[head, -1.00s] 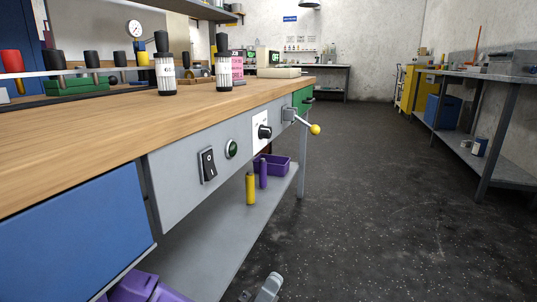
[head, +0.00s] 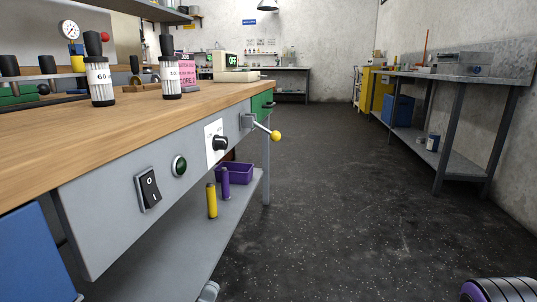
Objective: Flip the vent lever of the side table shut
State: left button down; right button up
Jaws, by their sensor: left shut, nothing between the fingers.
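The vent lever (head: 262,128) is a short metal arm with a yellow ball knob. It sticks out from a grey mount near the far end of the side table's front panel (head: 110,205), pointing right and slightly down. My left gripper (head: 208,292) shows only as a small grey piece at the bottom edge, below the table's lower shelf. It is shut and empty, well apart from the lever. My right gripper is not in view.
The panel also carries a black rocker switch (head: 148,189), a green button (head: 179,166) and a black knob (head: 220,143). Yellow (head: 212,202) and purple cylinders and a purple bin (head: 238,173) stand on the lower shelf. The floor to the right is clear.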

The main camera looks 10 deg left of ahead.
aim_at(275, 136)
jog(key=i, duration=1.45)
jog(key=z, duration=0.05)
